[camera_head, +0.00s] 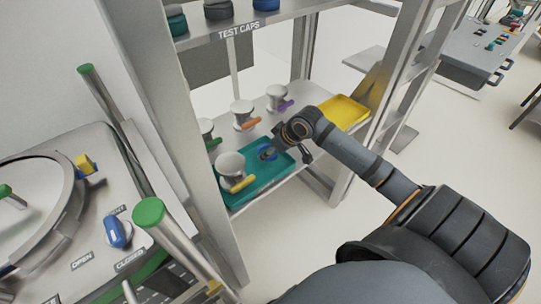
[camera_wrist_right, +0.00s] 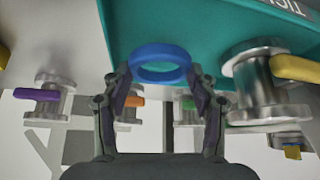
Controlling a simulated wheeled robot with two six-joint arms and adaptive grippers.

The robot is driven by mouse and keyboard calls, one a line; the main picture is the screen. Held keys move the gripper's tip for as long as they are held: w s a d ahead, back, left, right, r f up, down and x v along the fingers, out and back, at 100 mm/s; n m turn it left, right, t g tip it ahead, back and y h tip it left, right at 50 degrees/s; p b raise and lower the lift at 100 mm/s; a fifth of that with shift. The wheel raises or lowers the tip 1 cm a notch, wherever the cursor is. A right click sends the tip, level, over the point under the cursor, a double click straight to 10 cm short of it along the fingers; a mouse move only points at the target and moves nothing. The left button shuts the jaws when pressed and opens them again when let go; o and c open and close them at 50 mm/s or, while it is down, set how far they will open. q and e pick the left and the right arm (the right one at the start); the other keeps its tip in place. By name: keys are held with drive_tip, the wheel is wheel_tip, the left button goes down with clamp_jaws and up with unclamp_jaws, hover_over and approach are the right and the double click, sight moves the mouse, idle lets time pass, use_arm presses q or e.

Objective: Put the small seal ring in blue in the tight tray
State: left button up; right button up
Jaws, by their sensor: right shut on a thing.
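The small blue seal ring (camera_wrist_right: 160,51) is between the fingertips of my right gripper (camera_wrist_right: 160,80), which is shut on it. In the head view the ring (camera_head: 262,153) shows at my right gripper (camera_head: 272,150), over the teal tray (camera_head: 250,198). In the wrist view the teal tray (camera_wrist_right: 190,20) carries a partly cut-off label that seems to read TIGHT. I cannot tell whether the ring touches the tray floor. My left gripper is in neither view.
A metal fitting with a yellow handle (camera_head: 240,184) stands at the teal tray's left side. Others with green, orange (camera_head: 246,124) and purple handles stand behind. A yellow tray (camera_head: 342,111) is to the right. Shelf posts and an upper shelf with caps (camera_head: 218,10) frame the space.

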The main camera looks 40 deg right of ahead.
sight(271, 163)
wheel_tip(271, 163, down, 3)
drive_tip(key=shift+r, duration=0.2)
drive_tip(key=shift+f, duration=0.15)
drive_tip(key=shift+f, duration=0.1)
drive_tip(key=o, duration=0.7)
drive_tip(key=shift+c, duration=0.2)
drive_tip(key=p+v, duration=0.2)
drive_tip(key=v, duration=0.3)
drive_tip(key=shift+s+d+r, duration=0.1)
drive_tip(key=shift+s+r, duration=0.05)
drive_tip(key=shift+r, duration=0.25)
drive_tip(key=a+p+v, duration=0.1)
drive_tip(key=p+v, duration=0.5)
drive_tip(key=p, duration=0.2)
drive_tip(key=shift+d, duration=0.45)
